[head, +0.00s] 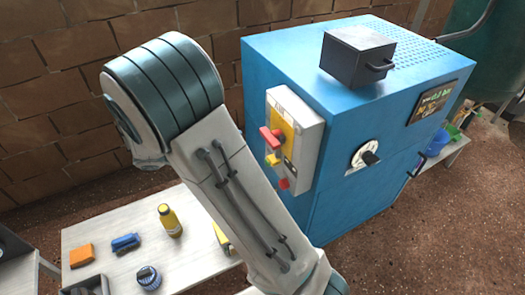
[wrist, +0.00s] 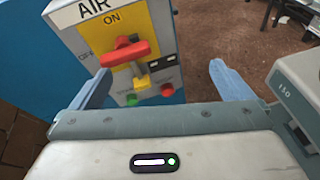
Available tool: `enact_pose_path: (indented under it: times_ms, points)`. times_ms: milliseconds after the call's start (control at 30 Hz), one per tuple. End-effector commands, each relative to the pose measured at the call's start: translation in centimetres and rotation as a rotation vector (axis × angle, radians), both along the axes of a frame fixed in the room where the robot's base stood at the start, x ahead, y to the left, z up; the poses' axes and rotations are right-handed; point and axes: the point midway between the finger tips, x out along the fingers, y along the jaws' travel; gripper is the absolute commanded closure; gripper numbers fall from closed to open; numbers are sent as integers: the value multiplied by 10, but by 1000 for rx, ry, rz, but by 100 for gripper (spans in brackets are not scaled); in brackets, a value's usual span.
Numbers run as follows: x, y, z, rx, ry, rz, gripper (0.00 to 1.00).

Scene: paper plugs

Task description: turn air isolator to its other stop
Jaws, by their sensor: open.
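The air isolator is a red handle (wrist: 125,53) on a yellow plate marked ON, on a grey box (wrist: 165,22) lettered AIR. In the wrist view the handle lies roughly crosswise, slightly tilted. In the head view the red handle (head: 271,138) shows on the box (head: 312,140) on the blue cabinet's side. My gripper (wrist: 160,69) is open and empty. In the wrist view its two blue fingers spread wide below the handle, the left one near the box's lower left. I cannot tell how far they are from the handle. My gripper is hidden in the head view.
Below the handle are a yellow lever (wrist: 141,82), a red button (wrist: 167,90) and a green button (wrist: 131,99). The blue cabinet (head: 345,215) carries a dial (head: 366,157) and a dark box (head: 357,55). A bench (head: 190,225) holds a yellow bottle (head: 170,220) and small items.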

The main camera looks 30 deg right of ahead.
Motion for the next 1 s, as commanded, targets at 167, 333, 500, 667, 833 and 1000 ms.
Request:
enact_pose_path:
  times_ms: [167, 333, 500, 667, 833, 1000]
  points:
    - [29, 22, -36, -200, 109, 128, 0]
    - [41, 32, -44, -292, 150, 182, 0]
    - [43, 23, -43, -309, 158, 189, 0]
    - [43, -6, -43, -309, 157, 186, 0]
    - [45, -43, -43, -307, 157, 186, 0]
    - [46, -76, -43, -305, 156, 187, 0]
